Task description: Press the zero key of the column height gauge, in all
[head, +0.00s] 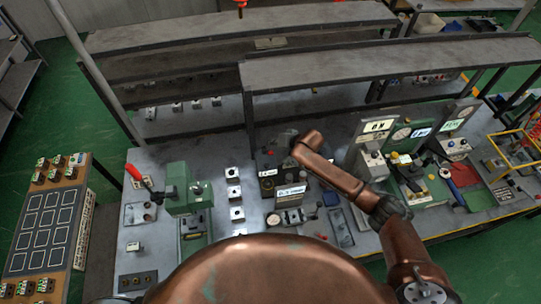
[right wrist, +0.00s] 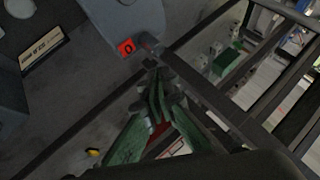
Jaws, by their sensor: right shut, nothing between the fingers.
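The zero key is a small red square with a dark 0-like mark (right wrist: 127,47) in the right wrist view. It sits near the top, on a dark grey surface. My right gripper (right wrist: 150,52) is shut and empty, its tips just right of the key; I cannot tell whether they touch it. In the head view my right gripper (head: 287,139) is small and dark at the end of the copper arm, over the middle of the bench. The height gauge's outline is not clear there, and the key cannot be made out. My left gripper is not in view.
A white label plate (right wrist: 45,48) is at the left in the right wrist view. Dark rails (right wrist: 225,105) cross its right side. In the head view, a green machine (head: 184,190) stands left of the gripper, and a shelf (head: 390,62) runs behind it.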

